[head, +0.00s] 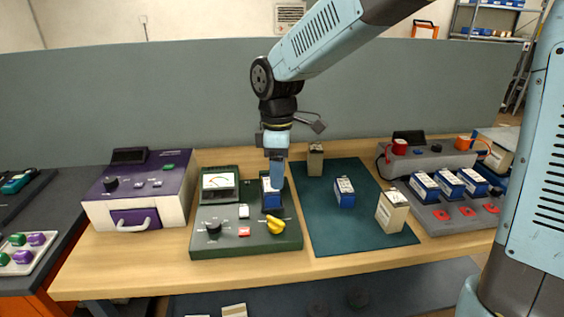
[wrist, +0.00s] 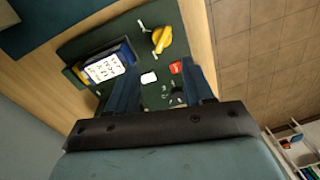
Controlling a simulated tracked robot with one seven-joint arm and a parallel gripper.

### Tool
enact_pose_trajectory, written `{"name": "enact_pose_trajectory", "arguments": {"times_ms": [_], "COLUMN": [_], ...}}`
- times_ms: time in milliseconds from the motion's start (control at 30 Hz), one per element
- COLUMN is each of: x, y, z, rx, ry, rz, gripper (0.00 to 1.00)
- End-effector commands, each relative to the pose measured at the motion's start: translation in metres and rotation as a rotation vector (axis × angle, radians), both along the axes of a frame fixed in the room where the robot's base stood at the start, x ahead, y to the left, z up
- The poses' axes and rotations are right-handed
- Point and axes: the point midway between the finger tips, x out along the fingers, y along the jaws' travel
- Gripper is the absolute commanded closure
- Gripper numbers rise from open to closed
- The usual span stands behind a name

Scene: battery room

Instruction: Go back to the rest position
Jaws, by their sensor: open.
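My gripper (head: 276,183) hangs pointing down over the green tester (head: 246,243), in front of the blue battery (head: 266,192) in the tester's slot. In the wrist view the two fingers of my gripper (wrist: 163,82) are spread with nothing between them. The blue battery (wrist: 106,66), with its white label, sits in the tester to the left of the fingers. The tester carries a yellow knob (head: 276,226), a red button, a black dial and a meter (head: 219,182). In the head view my fingers partly cover the battery.
A dark green mat (head: 330,236) right of the tester holds a blue battery (head: 344,192) and two beige ones. A purple box (head: 140,186) stands left. A grey charger (head: 455,215) with several blue batteries is at right. A grey partition (head: 150,95) stands behind the bench.

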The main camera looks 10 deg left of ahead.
Motion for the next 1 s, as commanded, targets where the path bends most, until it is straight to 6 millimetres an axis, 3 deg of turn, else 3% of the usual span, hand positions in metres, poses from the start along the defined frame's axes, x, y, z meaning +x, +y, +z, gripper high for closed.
{"name": "enact_pose_trajectory", "arguments": {"times_ms": [167,467,767,1000], "x": [0.002,-0.007,-0.037,-0.073], "y": [-0.027,-0.114,-0.195,-0.251], "z": [0.014,0.055,0.087,0.102], "rx": [-0.006,0.01,0.083,0.182], "ry": [-0.048,-0.19,-0.311,-0.386], "rz": [-0.116,-0.512,-0.916,-1.232], "gripper": [0.48,0.48,0.48,0.48]}}
